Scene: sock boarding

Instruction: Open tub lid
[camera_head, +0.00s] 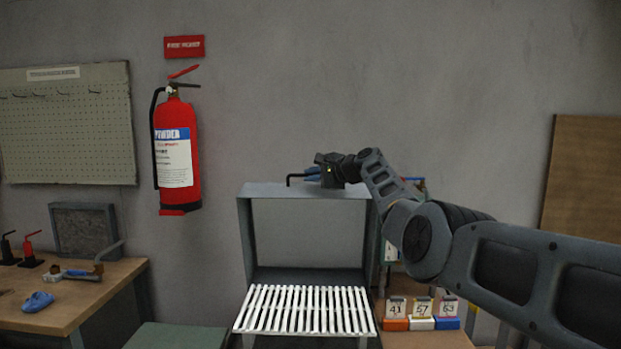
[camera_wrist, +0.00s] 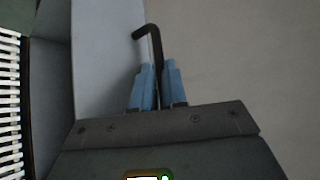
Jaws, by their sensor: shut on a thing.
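The tub lid (camera_head: 245,228) is a grey, shallow frame-like panel. It stands about upright behind a bed of white slats (camera_head: 303,311) in the head view. A black bent bar handle (camera_head: 292,179) is at its top edge. My gripper (camera_head: 312,174) is at that top edge, with its blue fingers around the handle. In the wrist view, the blue fingertips (camera_wrist: 157,82) are shut on the black handle (camera_wrist: 151,34), and its bent end sticks out past them. The lid's pale grey edge (camera_wrist: 100,65) lies just left of the fingers. The tub's body below the slats is mostly out of view.
A workbench (camera_head: 95,300) with small tools stands at the left. Numbered blocks (camera_head: 421,323) stand on a surface right of the slats. A red fire extinguisher (camera_head: 177,155) hangs on the wall. My arm crosses the right side; the wall above the lid is bare.

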